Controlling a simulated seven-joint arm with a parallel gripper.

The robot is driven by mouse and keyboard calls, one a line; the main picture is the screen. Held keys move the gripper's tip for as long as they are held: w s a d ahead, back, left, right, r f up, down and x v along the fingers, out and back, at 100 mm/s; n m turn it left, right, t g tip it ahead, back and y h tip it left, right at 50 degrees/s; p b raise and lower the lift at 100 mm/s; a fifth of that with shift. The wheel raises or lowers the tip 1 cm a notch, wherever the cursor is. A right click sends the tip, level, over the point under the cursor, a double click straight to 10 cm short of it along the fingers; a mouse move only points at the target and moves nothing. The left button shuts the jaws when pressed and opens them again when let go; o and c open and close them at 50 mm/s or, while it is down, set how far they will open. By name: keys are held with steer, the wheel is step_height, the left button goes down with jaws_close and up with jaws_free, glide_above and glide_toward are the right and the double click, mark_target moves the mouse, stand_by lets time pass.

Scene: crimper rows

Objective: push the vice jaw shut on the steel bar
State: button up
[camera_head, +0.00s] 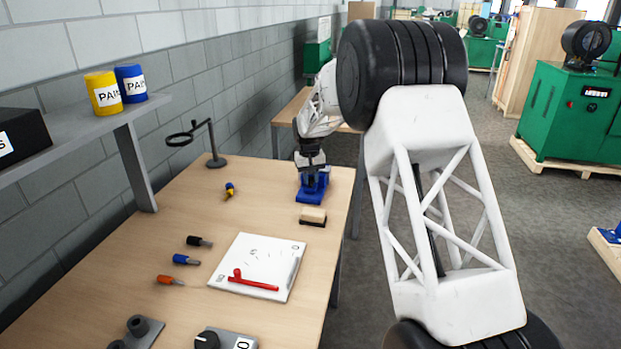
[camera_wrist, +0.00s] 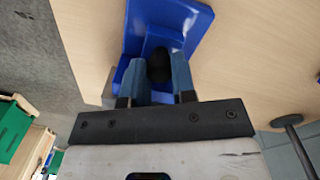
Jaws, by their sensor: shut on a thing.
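The blue vice (camera_head: 314,186) stands at the far right part of the workbench, and its blue body also shows in the wrist view (camera_wrist: 190,22). My gripper (camera_head: 311,168) points down at the vice from above. In the wrist view its two fingers (camera_wrist: 158,82) are closed around a dark rounded knob (camera_wrist: 159,64) at the vice. I cannot tell how the knob joins the vice. The steel bar cannot be made out, and the gap between the vice jaws is hidden by my gripper.
A wood-topped brush (camera_head: 313,215) lies just in front of the vice. A white board (camera_head: 262,250) with a red tool (camera_head: 252,283) lies nearer. Several coloured-handled tools (camera_head: 187,260) lie to the left. A magnifier stand (camera_head: 215,160) rises left of the vice.

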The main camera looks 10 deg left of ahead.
steer(key=shift+w, duration=0.25)
steer(key=o, duration=0.6)
steer(key=shift+o, duration=0.2)
steer(key=shift+r, duration=0.1)
steer(key=shift+a+r, duration=0.15)
steer(key=shift+r, duration=3.65)
steer(key=shift+s, duration=0.1)
